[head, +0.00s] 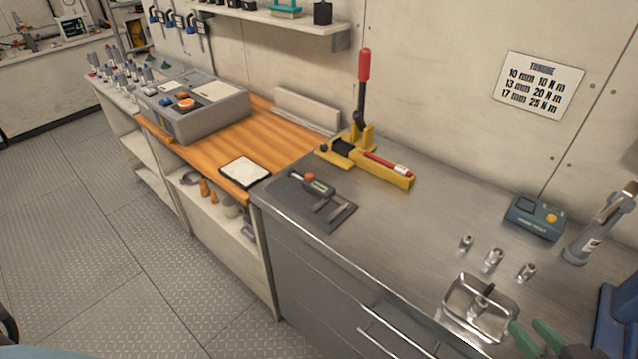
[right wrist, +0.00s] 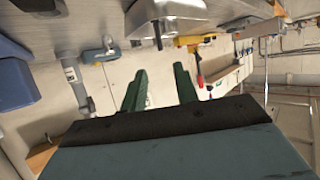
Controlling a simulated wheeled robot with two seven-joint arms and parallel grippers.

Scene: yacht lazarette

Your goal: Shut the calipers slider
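The calipers (head: 318,187) lie on a dark mat (head: 288,204) near the front left corner of the steel counter. They have a dark body, a small display and a reddish-orange knob; their pale metal jaws (head: 329,209) rest toward the mat's front right. The gap of the slider is too small to judge. My right gripper (head: 530,326) shows green fingertips at the bottom right of the head view, well to the right of the calipers. In the right wrist view its two green fingers (right wrist: 160,72) stand apart with nothing held between them. My left gripper is not in view.
A yellow tool with a red-handled lever (head: 364,85) stands behind the mat. A metal tray (head: 455,291), several sockets (head: 494,258) and a blue-grey device (head: 534,217) occupy the right side. The counter's middle is clear. A pale square plate (head: 244,171) lies on the wooden bench.

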